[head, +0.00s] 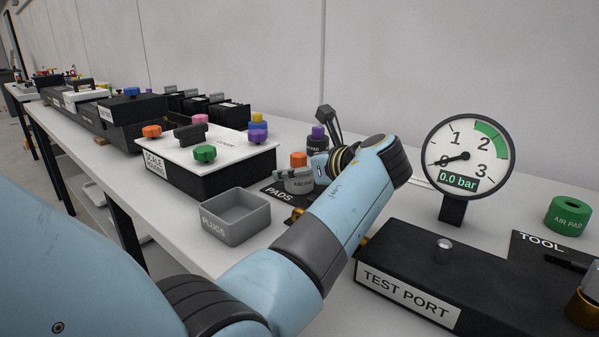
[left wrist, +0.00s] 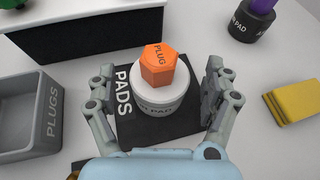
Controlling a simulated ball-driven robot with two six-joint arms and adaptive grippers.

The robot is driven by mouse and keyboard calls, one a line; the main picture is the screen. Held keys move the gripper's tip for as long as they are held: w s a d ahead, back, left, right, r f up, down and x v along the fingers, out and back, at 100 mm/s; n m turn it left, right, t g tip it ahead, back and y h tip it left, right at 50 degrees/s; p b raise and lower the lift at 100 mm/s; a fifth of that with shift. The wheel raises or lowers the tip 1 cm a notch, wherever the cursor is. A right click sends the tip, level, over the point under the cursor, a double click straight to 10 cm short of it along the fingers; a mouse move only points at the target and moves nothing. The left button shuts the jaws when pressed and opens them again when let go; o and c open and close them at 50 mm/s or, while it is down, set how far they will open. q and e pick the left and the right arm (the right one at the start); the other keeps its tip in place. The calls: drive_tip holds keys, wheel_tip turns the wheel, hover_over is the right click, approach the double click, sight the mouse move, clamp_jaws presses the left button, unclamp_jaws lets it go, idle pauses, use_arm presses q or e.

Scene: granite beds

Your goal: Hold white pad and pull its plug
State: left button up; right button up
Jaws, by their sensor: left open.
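The white pad (left wrist: 157,104) sits upright on the black PADS mat (left wrist: 190,122), with its orange plug (left wrist: 158,66) seated in its top. In the head view the pad (head: 297,184) and orange plug (head: 298,159) show just left of my left wrist. My left gripper (left wrist: 160,80) is open, with one finger on each side of the pad and plug. A gap shows between each finger and the pad. In the head view my arm partly hides the gripper and the mat. My right gripper is not in view.
The grey PLUGS tray (head: 235,217) is left of the mat and looks empty. A black pad with a purple plug (head: 318,132) stands behind. A yellow block (left wrist: 293,101) lies to the right. The test port (head: 440,283), gauge (head: 467,155) and green air pad (head: 568,215) are further right.

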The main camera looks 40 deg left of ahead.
use_arm(q)
drive_tip(key=shift+c, duration=1.1)
drive_tip(key=c, duration=1.4)
drive_tip(key=o, duration=1.6)
drive_tip(key=shift+r, duration=0.1)
wheel_tip(320, 180, up, 10)
drive_tip(key=shift+f, duration=0.1)
